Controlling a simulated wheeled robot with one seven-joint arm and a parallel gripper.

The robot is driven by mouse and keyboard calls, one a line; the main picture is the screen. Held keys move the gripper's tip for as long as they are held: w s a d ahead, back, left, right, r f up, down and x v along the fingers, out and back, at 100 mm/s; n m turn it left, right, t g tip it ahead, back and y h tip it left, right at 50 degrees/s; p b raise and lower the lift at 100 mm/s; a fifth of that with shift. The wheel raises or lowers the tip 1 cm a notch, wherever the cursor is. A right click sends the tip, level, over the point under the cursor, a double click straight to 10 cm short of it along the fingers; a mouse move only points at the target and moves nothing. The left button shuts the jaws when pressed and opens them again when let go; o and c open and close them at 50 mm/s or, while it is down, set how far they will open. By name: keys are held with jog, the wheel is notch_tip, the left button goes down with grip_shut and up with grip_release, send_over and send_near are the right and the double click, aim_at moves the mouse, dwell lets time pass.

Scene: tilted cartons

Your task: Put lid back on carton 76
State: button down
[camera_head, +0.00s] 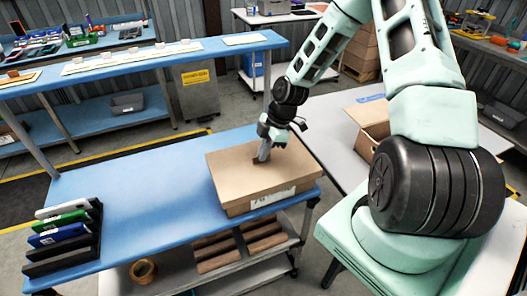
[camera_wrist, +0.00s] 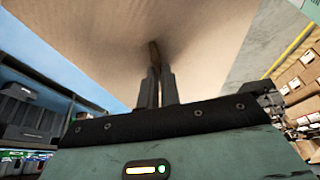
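Carton 76 (camera_head: 238,208) stands on the blue table, with a white label on its front that seems to read 76. Its tan lid (camera_head: 235,165) lies over the top of the carton; I cannot tell whether it is fully seated all round. My gripper (camera_head: 262,157) points down at the middle of the lid. In the wrist view the lid (camera_wrist: 90,35) fills the upper part, and my gripper (camera_wrist: 155,72) has its two fingers close together on a narrow brown tab of the lid. The inside of the carton is hidden.
A black rack (camera_head: 70,245) with several coloured items stands at the left front of the blue table (camera_head: 150,180). The table between rack and carton is clear. An open carton (camera_head: 372,120) stands on the pale table at right. A blue bench runs behind.

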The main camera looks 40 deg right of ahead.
jog(key=c, duration=1.5)
grip_release()
jog(key=shift+c, duration=0.2)
jog(key=a+r+p+v, duration=0.1)
jog(key=p+v, duration=0.6)
jog(key=v, duration=1.7)
jog(key=shift+w+a, duration=0.35)
jog(key=shift+a, duration=0.25)
jog(key=shift+f, duration=0.15)
